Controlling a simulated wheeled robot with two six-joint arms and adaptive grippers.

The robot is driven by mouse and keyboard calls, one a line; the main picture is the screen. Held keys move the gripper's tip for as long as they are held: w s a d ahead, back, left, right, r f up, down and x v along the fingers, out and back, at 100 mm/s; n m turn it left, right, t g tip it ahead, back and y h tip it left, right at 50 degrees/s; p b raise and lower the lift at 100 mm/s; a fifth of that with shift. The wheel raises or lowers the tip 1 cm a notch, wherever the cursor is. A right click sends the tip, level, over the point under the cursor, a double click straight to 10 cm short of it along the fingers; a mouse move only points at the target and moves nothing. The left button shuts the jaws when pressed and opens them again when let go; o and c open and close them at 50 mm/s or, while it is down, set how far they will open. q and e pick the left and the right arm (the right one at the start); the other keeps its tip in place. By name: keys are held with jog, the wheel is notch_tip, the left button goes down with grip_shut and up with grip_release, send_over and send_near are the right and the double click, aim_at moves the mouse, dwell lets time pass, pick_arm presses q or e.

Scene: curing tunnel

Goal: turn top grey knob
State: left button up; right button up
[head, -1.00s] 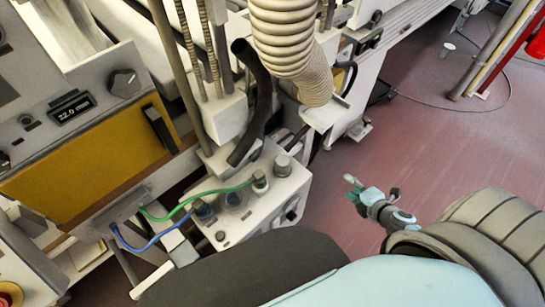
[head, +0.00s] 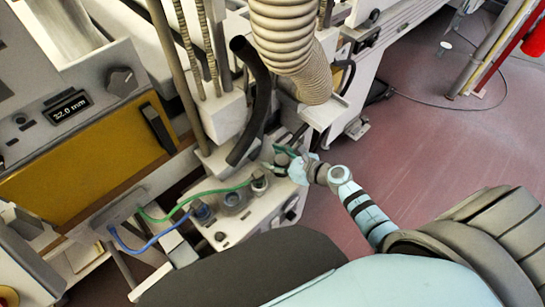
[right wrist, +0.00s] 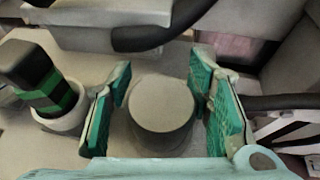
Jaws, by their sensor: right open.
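The round grey knob (right wrist: 161,112) stands on the top face of the white box (head: 243,228). In the right wrist view it sits between the two green-padded fingers of my right gripper (right wrist: 162,82), which is open. Small gaps show on both sides of the knob, so the fingers seem to be around it without gripping. In the head view my right gripper (head: 284,153) is at the box's far right corner and mostly covers the knob. My left gripper is not in view.
Beside the knob is a connector (head: 259,181) with a green cable; a blue cable (head: 150,246) runs to its left. A dark hose (head: 251,105) and a ribbed duct (head: 287,50) hang close behind. A control panel with a dial (head: 122,82) stands left. Open floor (head: 430,140) lies right.

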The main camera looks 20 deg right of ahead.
jog(key=shift+w+a+f, duration=0.15)
jog(key=shift+w, duration=0.25)
jog(key=shift+w+f, duration=0.1)
jog(key=c, duration=1.1)
